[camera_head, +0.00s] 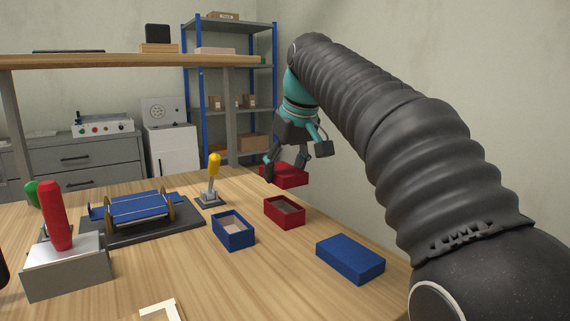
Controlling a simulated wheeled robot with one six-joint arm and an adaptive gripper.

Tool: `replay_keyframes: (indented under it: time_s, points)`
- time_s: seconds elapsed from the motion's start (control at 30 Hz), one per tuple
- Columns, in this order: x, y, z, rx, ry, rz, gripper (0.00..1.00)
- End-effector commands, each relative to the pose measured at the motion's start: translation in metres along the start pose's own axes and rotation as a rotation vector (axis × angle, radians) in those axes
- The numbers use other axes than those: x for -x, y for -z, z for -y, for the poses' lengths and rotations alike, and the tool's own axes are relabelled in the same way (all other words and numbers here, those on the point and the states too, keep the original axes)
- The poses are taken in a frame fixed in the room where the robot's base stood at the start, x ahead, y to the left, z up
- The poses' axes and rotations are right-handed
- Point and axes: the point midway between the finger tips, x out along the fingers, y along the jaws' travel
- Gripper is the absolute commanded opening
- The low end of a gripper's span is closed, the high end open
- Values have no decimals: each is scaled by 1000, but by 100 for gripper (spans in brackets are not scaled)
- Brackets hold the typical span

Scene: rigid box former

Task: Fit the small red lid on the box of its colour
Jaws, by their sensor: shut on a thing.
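The small red lid (287,176) is held above the far right part of the table. My gripper (286,167) is shut on it, with its fingers reaching down to the lid. The red box (284,212) stands open on the table, nearer the camera and below the held lid in the picture. The lid is apart from the box. The inside of the red box shows a pale brown floor. The lid's underside is hidden.
An open blue box (233,230) stands left of the red box. A closed-looking blue block or lid (350,258) lies to the right. A yellow-handled lever (212,180), a blue roller fixture (140,208) and a red-handled grey unit (66,265) stand on the left of the table (230,285).

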Motion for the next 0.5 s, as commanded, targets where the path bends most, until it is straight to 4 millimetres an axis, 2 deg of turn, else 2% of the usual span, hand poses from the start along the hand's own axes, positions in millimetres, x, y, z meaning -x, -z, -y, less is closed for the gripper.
replay_keyframes:
  time_s: [0.5]
  points:
    - [-32,-14,0,0,0,0,36]
